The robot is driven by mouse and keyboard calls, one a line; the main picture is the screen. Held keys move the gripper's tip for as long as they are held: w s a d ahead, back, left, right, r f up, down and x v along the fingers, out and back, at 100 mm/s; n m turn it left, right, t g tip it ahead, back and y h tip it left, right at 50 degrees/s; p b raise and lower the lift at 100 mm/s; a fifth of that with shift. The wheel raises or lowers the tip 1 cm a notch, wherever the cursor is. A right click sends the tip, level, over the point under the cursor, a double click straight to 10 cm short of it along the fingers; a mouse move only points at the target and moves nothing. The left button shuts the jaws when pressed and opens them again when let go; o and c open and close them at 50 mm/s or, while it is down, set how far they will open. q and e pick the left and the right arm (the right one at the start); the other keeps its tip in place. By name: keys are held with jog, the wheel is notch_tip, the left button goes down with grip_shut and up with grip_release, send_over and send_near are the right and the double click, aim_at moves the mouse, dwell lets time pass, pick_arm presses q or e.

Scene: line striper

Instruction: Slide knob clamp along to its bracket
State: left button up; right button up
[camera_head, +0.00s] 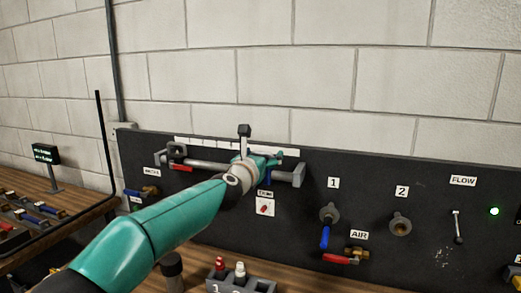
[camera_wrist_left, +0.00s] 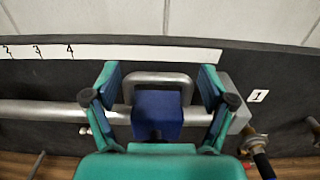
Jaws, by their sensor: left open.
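A blue clamp block (camera_wrist_left: 157,112) sits on a grey horizontal rail (camera_wrist_left: 35,112), seen in the left wrist view. A grey U-shaped handle (camera_wrist_left: 158,78) rises behind it. In the head view a sliver of blue (camera_head: 266,178) shows below my gripper; the rest is hidden. My left gripper (camera_wrist_left: 160,100) is open, its fingers on either side of the blue block with gaps visible; it also shows at the rail in the head view (camera_head: 268,161). The rail (camera_head: 205,165) ends at a grey end bracket (camera_head: 299,175) on the right. A dark bracket (camera_head: 174,148) with a red part stands at its left end.
A black panel (camera_head: 330,165) carries the rail, a white numbered strip (camera_wrist_left: 120,52), valves 1 (camera_head: 329,214) and 2 (camera_head: 400,225), and a red-handled AIR valve (camera_head: 340,259). A small grey box with red and white knobs (camera_head: 240,284) stands below, near my arm.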

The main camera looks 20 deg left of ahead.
pick_arm(q)
jog(key=shift+w, duration=0.2)
jog(key=c, duration=1.4)
jog(key=d, duration=0.6)
jog(key=shift+s, duration=0.1)
jog(key=shift+a, duration=0.15)
jog(key=o, duration=1.4)
